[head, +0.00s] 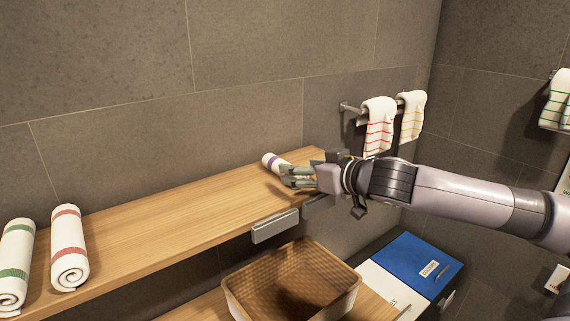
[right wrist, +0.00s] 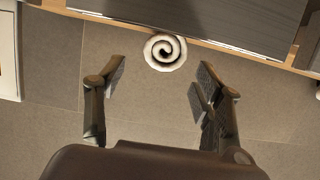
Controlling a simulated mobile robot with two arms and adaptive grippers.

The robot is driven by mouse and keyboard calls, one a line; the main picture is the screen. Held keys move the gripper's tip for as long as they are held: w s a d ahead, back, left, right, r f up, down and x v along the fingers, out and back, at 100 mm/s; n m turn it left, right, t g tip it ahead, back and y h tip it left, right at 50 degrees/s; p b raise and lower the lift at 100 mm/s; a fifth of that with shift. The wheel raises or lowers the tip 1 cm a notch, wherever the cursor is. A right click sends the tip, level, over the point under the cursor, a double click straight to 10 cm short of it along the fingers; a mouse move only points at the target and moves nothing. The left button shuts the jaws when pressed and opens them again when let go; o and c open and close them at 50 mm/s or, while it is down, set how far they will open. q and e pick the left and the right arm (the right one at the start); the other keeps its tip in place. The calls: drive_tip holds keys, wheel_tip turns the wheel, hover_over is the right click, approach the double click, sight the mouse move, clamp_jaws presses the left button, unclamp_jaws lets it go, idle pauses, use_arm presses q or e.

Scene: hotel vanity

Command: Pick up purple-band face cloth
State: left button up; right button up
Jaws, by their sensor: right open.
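The purple-band face cloth (head: 272,162) is a white rolled cloth with a purple band, lying near the right end of the wooden shelf in the head view. Its spiral end shows in the right wrist view (right wrist: 165,52), ahead of and roughly between the two fingers. My right gripper (head: 287,177) is open at the cloth's near end and hides part of it in the head view. In the right wrist view the open fingers (right wrist: 160,85) have nothing between their tips. I cannot tell whether they touch the cloth. My left gripper is not in view.
Rolled cloths with red bands (head: 70,248) and green bands (head: 14,266) lie at the shelf's left (head: 170,215). A wicker basket (head: 235,293) stands below. Striped towels (head: 378,125) hang on a wall rail behind my right arm. A blue folder (head: 415,262) lies lower right.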

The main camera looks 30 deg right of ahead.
drive_tip(key=shift+w+r+p, duration=0.1)
drive_tip(key=shift+w+p, duration=0.1)
drive_tip(key=shift+p, duration=0.15)
drive_tip(key=p+x, duration=0.3)
drive_tip(key=x, duration=0.1)
drive_tip(key=shift+d+p, duration=0.1)
drive_tip(key=shift+p, duration=0.25)
drive_tip(key=shift+w+f, duration=0.4)
drive_tip(key=shift+c, duration=0.2)
drive_tip(key=c, duration=1.1)
drive_tip(key=shift+r, duration=0.15)
